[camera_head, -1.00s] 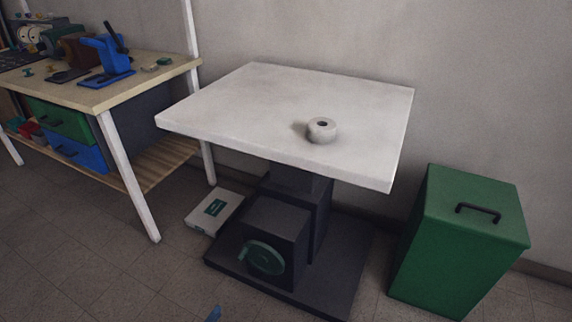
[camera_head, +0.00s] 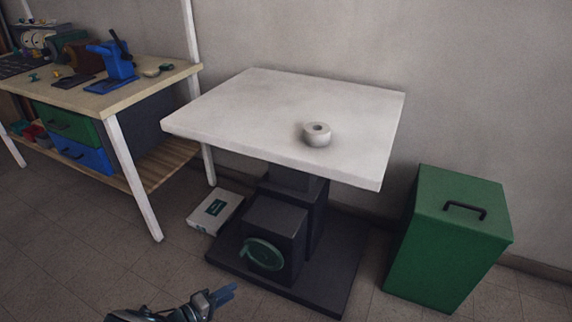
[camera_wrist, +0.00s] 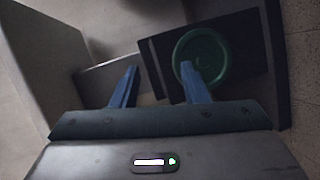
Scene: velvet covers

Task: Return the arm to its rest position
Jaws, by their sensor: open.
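My gripper (camera_head: 222,296) shows at the bottom of the head view, low in front of the pedestal table and apart from it. In the wrist view my gripper (camera_wrist: 157,84) has its two blue fingers spread, with nothing between them. The fingers point toward the dark pedestal base with its green handwheel (camera_wrist: 202,55); the right fingertip overlaps the wheel in the picture. Part of my arm shows at the bottom edge of the head view; the rest is out of frame.
A white-topped table (camera_head: 250,110) stands on a dark pedestal with a green handwheel (camera_head: 263,254). A pale ring-shaped object (camera_head: 317,136) lies on it. A green bin (camera_head: 450,240) stands right, a workbench (camera_head: 150,82) left. A white box (camera_head: 214,212) lies on the floor. Open floor lies in front.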

